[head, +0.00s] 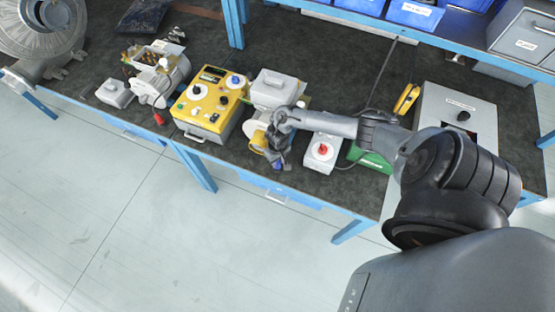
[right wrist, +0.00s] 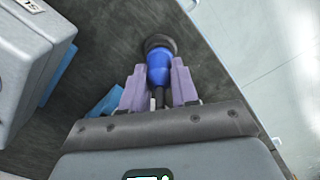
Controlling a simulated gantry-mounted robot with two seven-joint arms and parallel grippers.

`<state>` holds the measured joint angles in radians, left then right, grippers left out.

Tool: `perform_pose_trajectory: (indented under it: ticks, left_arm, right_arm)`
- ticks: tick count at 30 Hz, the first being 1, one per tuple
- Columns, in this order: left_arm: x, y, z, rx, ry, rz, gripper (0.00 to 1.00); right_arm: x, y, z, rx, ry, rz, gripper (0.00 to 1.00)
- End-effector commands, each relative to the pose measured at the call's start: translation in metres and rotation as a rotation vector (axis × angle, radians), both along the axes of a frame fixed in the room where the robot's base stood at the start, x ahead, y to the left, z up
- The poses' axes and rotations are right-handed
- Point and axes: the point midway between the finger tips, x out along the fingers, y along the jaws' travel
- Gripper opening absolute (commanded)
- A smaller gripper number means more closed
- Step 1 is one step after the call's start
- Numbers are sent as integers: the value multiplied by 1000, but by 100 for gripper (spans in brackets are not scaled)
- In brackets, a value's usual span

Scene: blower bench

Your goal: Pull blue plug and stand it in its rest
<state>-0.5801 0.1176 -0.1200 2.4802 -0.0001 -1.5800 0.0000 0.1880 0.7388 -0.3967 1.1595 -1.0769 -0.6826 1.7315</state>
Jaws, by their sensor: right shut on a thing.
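The blue plug (right wrist: 159,70) is between the two pale purple fingers of my right gripper (right wrist: 158,86) in the right wrist view. The gripper is shut on it. A dark round piece (right wrist: 160,43) shows at the plug's far end; I cannot tell whether it is part of the plug or its rest. A dark cable end runs back from the plug between the fingers. In the head view my right gripper (head: 278,150) is near the bench's front edge, with a bit of the blue plug (head: 278,166) below it. My left gripper is out of view.
A yellow control box (head: 209,103) stands left of the gripper, a grey box (head: 273,88) behind it. A white box with a red knob (head: 322,152) is to its right, beside my forearm. The bench's front edge (head: 300,195) is close; bare floor lies beyond.

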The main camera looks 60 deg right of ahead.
Motion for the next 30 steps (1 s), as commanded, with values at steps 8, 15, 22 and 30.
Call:
perform_pose_trajectory:
  ticks: [8, 15, 22, 30]
  left_arm:
    - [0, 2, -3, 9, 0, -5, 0]
    - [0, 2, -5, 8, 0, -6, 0]
    - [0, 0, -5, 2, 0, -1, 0]
    - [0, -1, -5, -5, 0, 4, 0]
  right_arm:
    - [0, 0, -5, 0, 0, 1, 0]
    - [0, 0, -8, 0, 0, 1, 0]
    - [0, 0, -9, 0, 0, 0, 41]
    - [0, 0, -9, 0, 0, 0, 59]
